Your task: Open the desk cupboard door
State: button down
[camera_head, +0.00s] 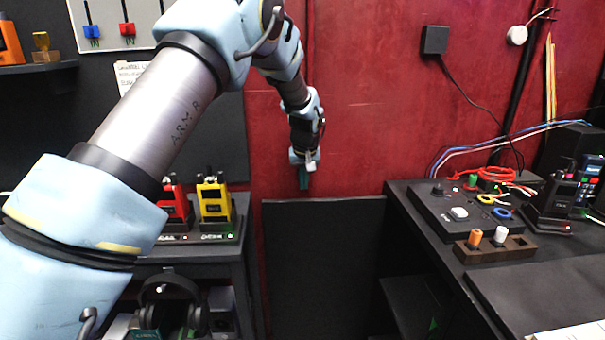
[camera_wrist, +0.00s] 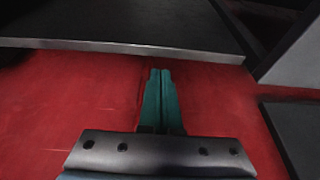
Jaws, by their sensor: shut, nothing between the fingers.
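My gripper (camera_head: 304,180) hangs in front of the red wall with its teal fingers pointing down. Its fingers (camera_wrist: 160,78) are together and empty in the wrist view. The desk (camera_head: 400,215) stands at the right, with a dark space under its top. A flat dark panel (camera_head: 325,260) stands below my gripper, left of the desk; I cannot tell for certain whether it is the cupboard door. My fingertips look apart from and above the panel's top edge. A dark surface with a pale edge (camera_wrist: 120,43) lies ahead of the fingertips in the wrist view. No handle is clearly visible.
A button box (camera_head: 458,212), a wooden holder with two knobs (camera_head: 495,248), cables and radios occupy the desk. At left, a low cabinet carries a red radio (camera_head: 176,205) and a yellow radio (camera_head: 215,200), with headphones (camera_head: 170,295) below. My arm covers much of the left.

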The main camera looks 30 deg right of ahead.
jog(key=shift+p+x, duration=0.7)
jog(key=shift+x, duration=2)
